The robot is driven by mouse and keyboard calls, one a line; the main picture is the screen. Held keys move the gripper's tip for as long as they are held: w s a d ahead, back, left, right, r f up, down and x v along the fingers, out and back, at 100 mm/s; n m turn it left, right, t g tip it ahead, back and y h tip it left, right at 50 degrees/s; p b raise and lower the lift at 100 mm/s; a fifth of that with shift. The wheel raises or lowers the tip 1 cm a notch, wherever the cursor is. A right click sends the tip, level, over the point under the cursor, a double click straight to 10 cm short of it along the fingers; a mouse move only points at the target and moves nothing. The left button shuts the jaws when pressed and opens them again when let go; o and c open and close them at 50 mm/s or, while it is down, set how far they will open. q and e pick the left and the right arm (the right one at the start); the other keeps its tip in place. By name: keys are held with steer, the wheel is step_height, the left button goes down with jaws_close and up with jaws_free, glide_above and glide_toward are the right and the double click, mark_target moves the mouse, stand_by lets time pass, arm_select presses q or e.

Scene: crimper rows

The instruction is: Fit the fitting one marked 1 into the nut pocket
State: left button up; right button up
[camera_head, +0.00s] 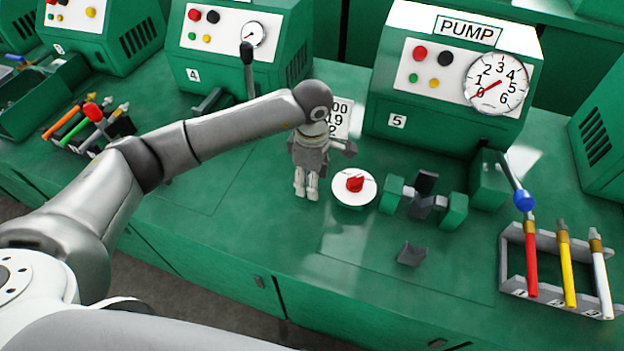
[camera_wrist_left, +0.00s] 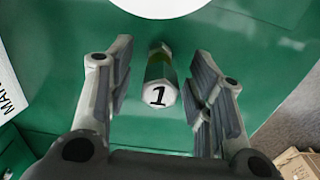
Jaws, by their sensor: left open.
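The fitting marked 1 (camera_wrist_left: 161,82) shows in the left wrist view as a small piece with a white hex end bearing a black 1 and a green-yellow band behind it. It lies between the spread fingers of my left gripper (camera_wrist_left: 163,58), with a gap visible on each side. In the head view my left gripper (camera_head: 306,190) points down at the bench, left of a white disc (camera_head: 342,199) with a red knob (camera_head: 355,183); the fitting cannot be made out there. I cannot identify the nut pocket for sure. My right gripper is not in view.
The green PUMP machine (camera_head: 440,95) with a dial stands behind, marked 5. A green and dark clamp-like device (camera_head: 452,210) and a small grey block (camera_head: 411,254) are right of the disc. A rack (camera_head: 515,285) holds coloured hoses at right. The front bench is mostly clear.

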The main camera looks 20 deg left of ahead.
arm_select(q)
steer(key=shift+f, duration=0.15)
jaws_close()
stand_by(0.4)
